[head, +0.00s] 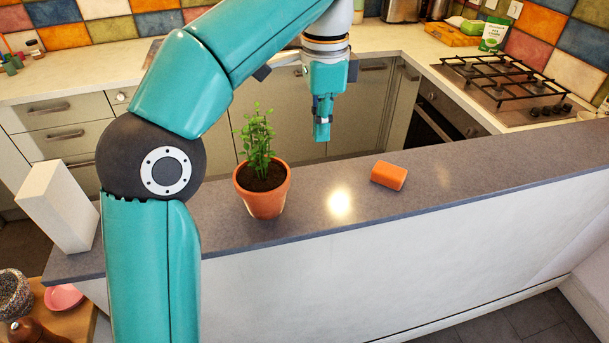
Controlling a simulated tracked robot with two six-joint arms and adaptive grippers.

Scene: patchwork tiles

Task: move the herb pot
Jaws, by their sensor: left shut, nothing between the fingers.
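The herb pot (265,203) is a terracotta pot with dark soil and a leafy green plant. It stands upright on the grey counter (440,183), near its front edge. My left gripper (322,132) points down, up and to the right of the plant in the head view. It is shut, with nothing between its fingers, and it is apart from the pot. My left arm passes in front of the counter on the left. My right gripper is out of view.
A white block (57,207) stands at the counter's left end. A gas hob (508,82) is at the back right. The counter right of the orange block is clear.

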